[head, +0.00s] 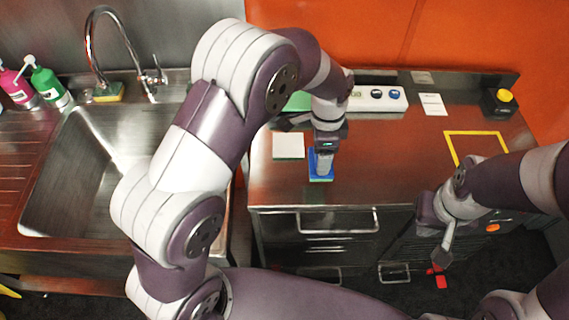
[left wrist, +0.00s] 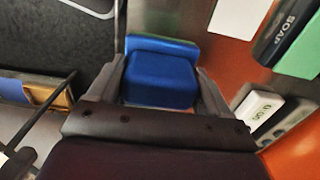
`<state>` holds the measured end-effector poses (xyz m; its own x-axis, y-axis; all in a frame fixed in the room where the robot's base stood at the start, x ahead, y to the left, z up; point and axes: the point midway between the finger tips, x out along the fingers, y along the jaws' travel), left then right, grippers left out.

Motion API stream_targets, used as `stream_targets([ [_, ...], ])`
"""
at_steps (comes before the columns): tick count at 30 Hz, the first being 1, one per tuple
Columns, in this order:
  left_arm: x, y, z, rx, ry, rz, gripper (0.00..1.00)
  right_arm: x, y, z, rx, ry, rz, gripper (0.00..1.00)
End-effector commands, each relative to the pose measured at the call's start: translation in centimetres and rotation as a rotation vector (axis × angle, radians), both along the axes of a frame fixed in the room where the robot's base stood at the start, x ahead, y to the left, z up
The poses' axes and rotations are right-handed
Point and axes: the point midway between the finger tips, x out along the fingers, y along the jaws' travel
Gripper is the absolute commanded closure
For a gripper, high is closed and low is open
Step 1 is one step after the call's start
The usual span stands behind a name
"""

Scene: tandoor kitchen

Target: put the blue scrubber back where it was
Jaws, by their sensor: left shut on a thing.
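The blue scrubber (head: 320,166) is at the front of the steel counter, right of the sink. My left gripper (head: 325,146) points down and is shut on the scrubber. Whether its base touches the counter is hard to tell. My right gripper (head: 444,238) is empty, off the counter's front edge at the right; its finger gap is unclear.
A white and green pad (head: 288,146) lies left of the scrubber. A yellow square outline (head: 475,134) marks the right of the counter. Behind are a white panel with knobs (head: 375,98), a card (head: 433,104) and a yellow button (head: 504,96). The sink (head: 95,165) is left.

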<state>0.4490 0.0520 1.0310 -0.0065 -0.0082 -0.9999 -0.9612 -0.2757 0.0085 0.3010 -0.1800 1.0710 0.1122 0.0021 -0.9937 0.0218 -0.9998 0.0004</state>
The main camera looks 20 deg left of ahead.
Motion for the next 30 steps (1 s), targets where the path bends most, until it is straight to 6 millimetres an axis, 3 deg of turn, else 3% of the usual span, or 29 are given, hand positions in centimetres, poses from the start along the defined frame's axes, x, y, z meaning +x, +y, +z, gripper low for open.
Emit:
stream_targets([
  [3, -0.6, 3.6, -1.6, 0.002, 0.006, 0.007, 0.6, 0.0, 0.0, 1.4, 0.0, 0.0, 0.0, 1.0],
  [9, -1.0, 7.3, -4.2, 0.0, 0.001, 0.004, 0.6, 0.0, 0.0, 2.1, 0.0, 0.0, 0.0, 1.0],
  [18, -1.1, 7.7, -8.4, 0.0, 0.001, 0.0, 0.6, 0.0, 0.0, 3.2, 0.0, 0.0, 0.0, 1.0],
  [24, -1.0, 7.7, -8.6, 0.0, -0.001, 0.0, 0.6, 0.0, 0.0, 3.1, 0.0, 0.0, 0.0, 1.0],
  [25, -1.1, 7.7, -8.7, 0.0, 0.0, 0.0, 0.12, 0.0, 0.0, 3.1, 0.0, 0.0, 0.0, 1.0],
  [26, -1.1, 7.7, -8.7, 0.0, 0.0, 0.0, 0.02, 0.0, 0.0, 3.1, 0.0, 0.0, 0.0, 1.0],
  [30, -1.1, 7.7, -8.6, 0.0, 0.0, 0.0, 0.0, 0.0, 0.0, 3.1, 0.0, 0.0, 0.0, 1.0],
])
